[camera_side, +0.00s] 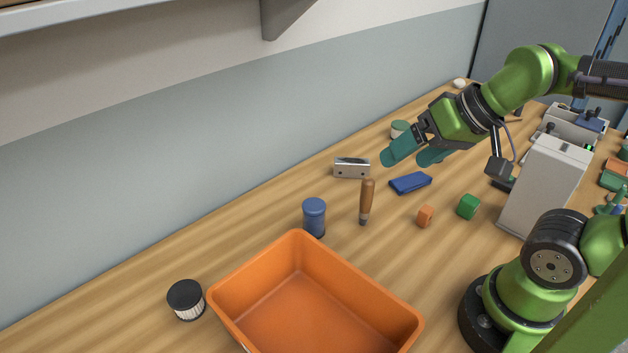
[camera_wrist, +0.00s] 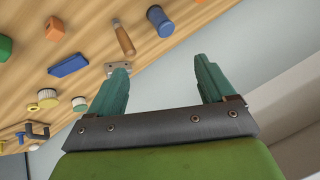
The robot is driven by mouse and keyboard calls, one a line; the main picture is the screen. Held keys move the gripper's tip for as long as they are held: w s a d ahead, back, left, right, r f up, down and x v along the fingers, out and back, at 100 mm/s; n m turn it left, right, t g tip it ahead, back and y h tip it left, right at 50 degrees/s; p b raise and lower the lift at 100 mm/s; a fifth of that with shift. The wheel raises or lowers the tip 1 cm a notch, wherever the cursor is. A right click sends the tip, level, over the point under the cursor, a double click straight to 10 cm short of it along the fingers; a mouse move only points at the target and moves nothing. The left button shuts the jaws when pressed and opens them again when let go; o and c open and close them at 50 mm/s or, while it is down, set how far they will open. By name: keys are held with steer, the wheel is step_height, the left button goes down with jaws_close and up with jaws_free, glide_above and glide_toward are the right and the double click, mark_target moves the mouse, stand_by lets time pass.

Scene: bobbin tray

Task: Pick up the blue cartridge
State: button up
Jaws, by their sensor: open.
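A blue cylinder (camera_side: 314,213) with a dark base, which looks like the blue cartridge, stands upright on the wooden table behind the orange bin. It also shows at the top of the wrist view (camera_wrist: 160,21). My gripper (camera_side: 409,159) is open, with its two teal fingers apart and nothing between them. It is above the table, to the right of the cylinder and apart from it. In the wrist view, the open fingers (camera_wrist: 162,66) have the cylinder beyond them, near the top edge.
A wooden-handled tool (camera_side: 367,198) is right of the cylinder. A metal bracket (camera_side: 352,168), flat blue block (camera_side: 410,183), orange block (camera_side: 425,216) and green block (camera_side: 467,206) lie around. The orange bin (camera_side: 395,309) is in front. A black-topped jar (camera_side: 187,300) stands left.

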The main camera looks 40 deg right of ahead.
steer(key=w+a+f+n+g, duration=0.1)
steer(key=w+f+g, duration=0.1)
steer(key=w+f, duration=0.1)
steer(key=n+g, duration=0.2)
steer(key=n, duration=0.5)
glide_toward(315, 205)
steer(key=shift+h, duration=0.4)
steer(key=x, duration=0.6)
steer(key=shift+s+a+f, duration=0.1)
steer(key=shift+a+f, duration=0.2)
steer(key=shift+a, duration=0.15)
steer(key=shift+x, duration=3.15)
steer(key=shift+d, duration=0.15)
steer(key=shift+r, duration=0.1)
steer(key=c, duration=1.2)
